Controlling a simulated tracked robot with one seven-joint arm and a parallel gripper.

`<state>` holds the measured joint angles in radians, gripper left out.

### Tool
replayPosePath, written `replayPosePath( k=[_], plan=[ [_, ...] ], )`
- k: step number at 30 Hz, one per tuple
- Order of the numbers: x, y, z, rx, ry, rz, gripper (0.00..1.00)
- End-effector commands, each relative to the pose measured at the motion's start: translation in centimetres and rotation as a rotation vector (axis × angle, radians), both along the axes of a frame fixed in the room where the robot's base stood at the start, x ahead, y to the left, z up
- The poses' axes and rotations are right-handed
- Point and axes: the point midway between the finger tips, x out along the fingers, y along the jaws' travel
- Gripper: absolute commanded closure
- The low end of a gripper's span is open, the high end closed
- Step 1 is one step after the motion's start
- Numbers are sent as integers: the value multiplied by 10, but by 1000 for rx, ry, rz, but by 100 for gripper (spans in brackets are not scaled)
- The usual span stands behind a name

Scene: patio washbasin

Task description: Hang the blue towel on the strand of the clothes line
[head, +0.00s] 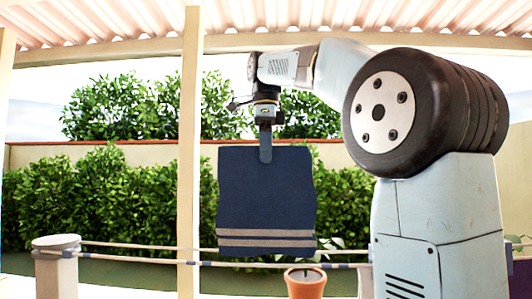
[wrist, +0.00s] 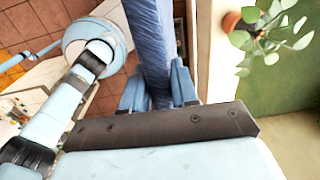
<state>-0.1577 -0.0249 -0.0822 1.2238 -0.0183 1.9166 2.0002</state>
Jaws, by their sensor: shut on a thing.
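The blue towel (head: 266,195) is dark blue with two tan stripes near its lower edge. In the head view it hangs open and nearly flat from my gripper (head: 265,150), which is shut on its top edge. In the wrist view the towel (wrist: 150,45) is a bunched blue strip between the two fingers of my gripper (wrist: 158,88). The clothes line (head: 130,255) has two strands running across low in the head view. The towel's lower edge overlaps the strands in the picture; I cannot tell whether it touches them.
A pale post (head: 56,272) with a round cap stands at the line's left end. A tall wooden pillar (head: 190,130) rises behind the line. A terracotta pot (head: 305,284) stands below the towel. The wrist view shows a potted plant (wrist: 275,30) at upper right.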

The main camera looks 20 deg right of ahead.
Motion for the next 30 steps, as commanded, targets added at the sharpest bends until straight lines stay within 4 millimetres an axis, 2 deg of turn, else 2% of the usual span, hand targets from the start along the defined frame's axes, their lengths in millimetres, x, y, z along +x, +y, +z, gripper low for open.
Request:
replayPosePath(
  k=[8,30],
  plan=[
    [0,0,-9,0,2,0,100],
    [0,0,-79,0,0,0,100]
  ],
)
